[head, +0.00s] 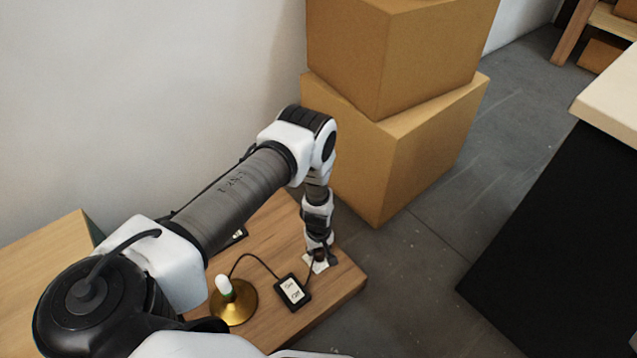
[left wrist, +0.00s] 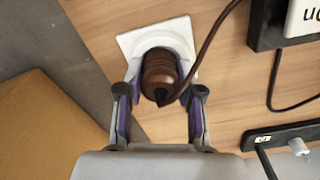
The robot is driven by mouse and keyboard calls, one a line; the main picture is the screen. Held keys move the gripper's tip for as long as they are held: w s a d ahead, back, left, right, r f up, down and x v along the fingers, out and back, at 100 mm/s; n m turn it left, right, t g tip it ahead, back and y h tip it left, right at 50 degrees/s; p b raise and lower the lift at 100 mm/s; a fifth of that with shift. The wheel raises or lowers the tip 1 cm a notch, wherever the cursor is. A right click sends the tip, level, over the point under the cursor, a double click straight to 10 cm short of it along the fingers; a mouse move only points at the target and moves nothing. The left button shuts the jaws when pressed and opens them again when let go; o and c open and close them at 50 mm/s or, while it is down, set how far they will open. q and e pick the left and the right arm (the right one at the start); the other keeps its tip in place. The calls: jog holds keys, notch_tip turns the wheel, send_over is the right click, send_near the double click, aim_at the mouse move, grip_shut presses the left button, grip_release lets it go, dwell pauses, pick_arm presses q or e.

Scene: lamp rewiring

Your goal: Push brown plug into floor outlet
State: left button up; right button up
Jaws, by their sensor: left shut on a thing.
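The brown plug (left wrist: 160,76) sits between the fingers of my left gripper (left wrist: 160,100), which is shut on it. In the left wrist view the plug is over the round middle of the white floor outlet (left wrist: 180,32). I cannot tell how deep it sits in the outlet. A brown cord (left wrist: 213,45) runs from the plug up and to the right. In the head view my left gripper (head: 320,258) points down at the outlet (head: 317,267) near the right end of the wooden board, and hides most of the plug. My right gripper is not in view.
A black box with a white label (head: 292,289) and a brass lamp base with a white bulb (head: 233,300) stand on the wooden board (head: 335,287). A black power strip (left wrist: 285,135) lies nearby. Stacked cardboard boxes (head: 430,140) stand close behind my left gripper.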

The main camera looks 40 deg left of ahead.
pick_arm(q)
jog(key=shift+s+f, duration=0.1)
jog(key=shift+f, duration=0.45)
grip_shut()
jog(key=o, duration=0.8)
grip_release()
jog(key=o, duration=0.4)
jog(key=shift+d+f, duration=0.1)
jog(key=shift+f, duration=0.4)
jog(key=shift+r, duration=0.25)
jog(key=shift+r, duration=0.1)
